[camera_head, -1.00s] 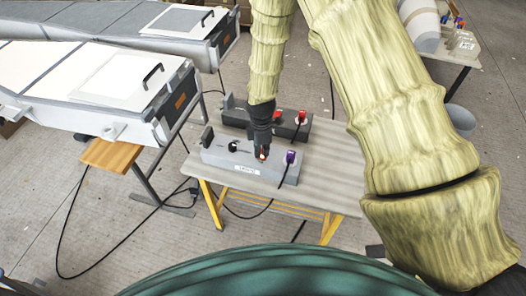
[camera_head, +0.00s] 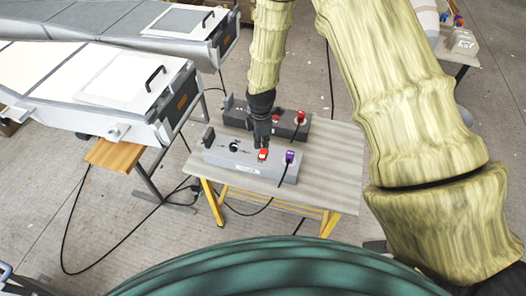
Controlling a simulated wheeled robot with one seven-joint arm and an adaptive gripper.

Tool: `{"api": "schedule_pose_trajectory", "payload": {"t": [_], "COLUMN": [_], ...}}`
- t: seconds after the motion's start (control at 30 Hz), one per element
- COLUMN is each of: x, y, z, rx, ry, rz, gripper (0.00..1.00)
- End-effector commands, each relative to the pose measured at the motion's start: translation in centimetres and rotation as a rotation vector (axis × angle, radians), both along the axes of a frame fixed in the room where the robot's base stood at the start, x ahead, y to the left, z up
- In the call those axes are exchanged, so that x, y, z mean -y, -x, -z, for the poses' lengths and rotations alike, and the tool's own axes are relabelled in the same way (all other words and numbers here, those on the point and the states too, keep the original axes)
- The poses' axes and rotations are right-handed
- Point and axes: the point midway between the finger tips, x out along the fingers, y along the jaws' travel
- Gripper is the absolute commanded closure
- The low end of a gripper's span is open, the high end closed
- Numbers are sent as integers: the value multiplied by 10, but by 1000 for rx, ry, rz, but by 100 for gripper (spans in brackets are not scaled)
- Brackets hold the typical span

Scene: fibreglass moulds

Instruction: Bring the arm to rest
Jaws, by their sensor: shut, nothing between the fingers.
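My arm comes down from the top of the view, wrapped in a pale yellow-green ribbed cover. My gripper (camera_head: 261,138), dark and pointing down, is over the light grey control box (camera_head: 222,159). It is shut and holds nothing. Its tip is just behind a red switch (camera_head: 263,155) on the box; I cannot tell whether they touch. A black knob (camera_head: 234,145) and a purple plug (camera_head: 289,157) with a cable are on the same box.
A dark control box (camera_head: 294,123) with a red plug (camera_head: 300,117) stands behind on the same grey table (camera_head: 330,185). Large white moulds (camera_head: 75,75) fill the left. A wooden stool top (camera_head: 112,154) is below them. Cables lie on the floor.

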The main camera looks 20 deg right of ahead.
Motion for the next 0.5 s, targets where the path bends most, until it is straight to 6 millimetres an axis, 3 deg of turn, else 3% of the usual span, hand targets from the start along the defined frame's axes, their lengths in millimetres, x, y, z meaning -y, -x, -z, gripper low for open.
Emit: {"api": "schedule_pose_trajectory", "payload": {"t": [0.4, 0.5], "x": [0, 1], "y": [0, 7], "z": [1, 9], "rx": [-1, -4], "ry": [0, -2], "rz": [1, 24], "gripper": [100, 100]}}
